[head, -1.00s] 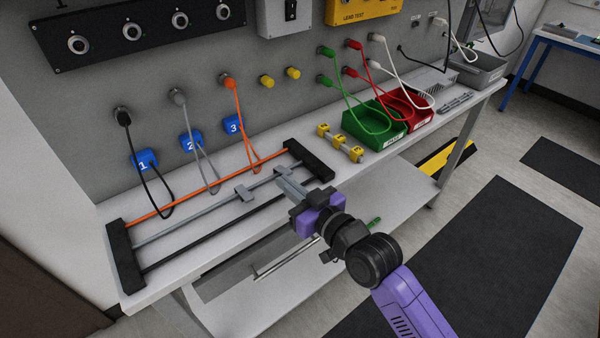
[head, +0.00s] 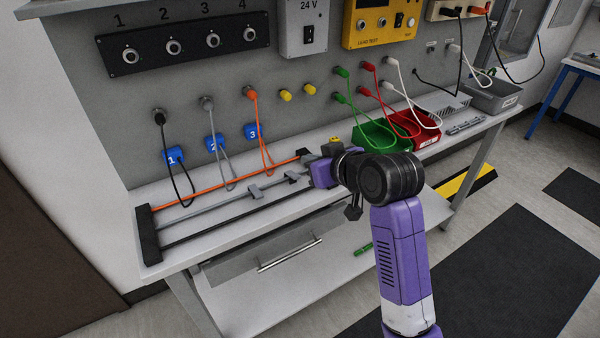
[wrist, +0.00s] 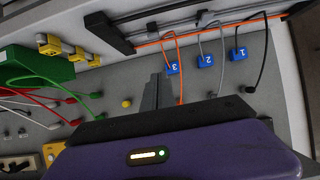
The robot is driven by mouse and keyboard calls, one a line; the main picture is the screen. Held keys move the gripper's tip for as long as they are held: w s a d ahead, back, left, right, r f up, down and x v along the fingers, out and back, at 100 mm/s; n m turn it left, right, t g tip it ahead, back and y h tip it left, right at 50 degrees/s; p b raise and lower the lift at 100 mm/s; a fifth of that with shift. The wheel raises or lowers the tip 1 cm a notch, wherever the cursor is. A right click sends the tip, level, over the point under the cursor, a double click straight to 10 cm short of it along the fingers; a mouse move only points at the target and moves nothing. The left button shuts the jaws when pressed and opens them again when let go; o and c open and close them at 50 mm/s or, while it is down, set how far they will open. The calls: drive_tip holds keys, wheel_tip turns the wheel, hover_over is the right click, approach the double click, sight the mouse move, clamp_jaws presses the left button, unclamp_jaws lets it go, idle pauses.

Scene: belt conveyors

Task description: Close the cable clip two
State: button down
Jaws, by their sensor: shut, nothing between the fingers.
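Cable clip two (head: 215,142) is a blue block with a white 2 on the grey panel, between clip one (head: 172,156) and clip three (head: 252,131). A grey cable hangs down by it; whether the clip is open or shut is too small to tell. In the wrist view clip two (wrist: 206,60) is right of clip three (wrist: 173,67), with clip one (wrist: 240,53) further right. My gripper (wrist: 157,82) is shut and empty, its fingertips nearest clip three and apart from clip two. In the head view its fingers are mostly hidden.
A rack with orange, grey and black rods (head: 205,223) lies on the bench below the clips. A green bin (head: 382,138) and a red bin (head: 425,128) stand to the right. Yellow numbered blocks (wrist: 48,44) sit near the green bin. Loose cables hang from the panel.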

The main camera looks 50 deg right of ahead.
hover_over(297, 178)
wheel_tip(297, 178, down, 3)
drive_tip(key=f, duration=0.3)
drive_tip(key=shift+s+f, duration=0.25)
drive_tip(key=shift+s, duration=0.1)
drive_tip(key=shift+f, duration=0.5)
drive_tip(key=shift+a+p, duration=0.1)
drive_tip(key=shift+p, duration=0.2)
drive_tip(key=shift+s+f, duration=0.1)
drive_tip(key=shift+s, duration=0.05)
drive_tip(key=shift+s+a+f+b, duration=0.15)
drive_tip(key=shift+f+b, duration=0.15)
drive_tip(key=shift+f, duration=0.3)
drive_tip(key=shift+s+f+t+b, duration=0.1)
drive_tip(key=shift+f+t+b, duration=0.15)
drive_tip(key=shift+b, duration=0.45)
drive_tip(key=shift+s, duration=0.15)
drive_tip(key=shift+f, duration=0.1)
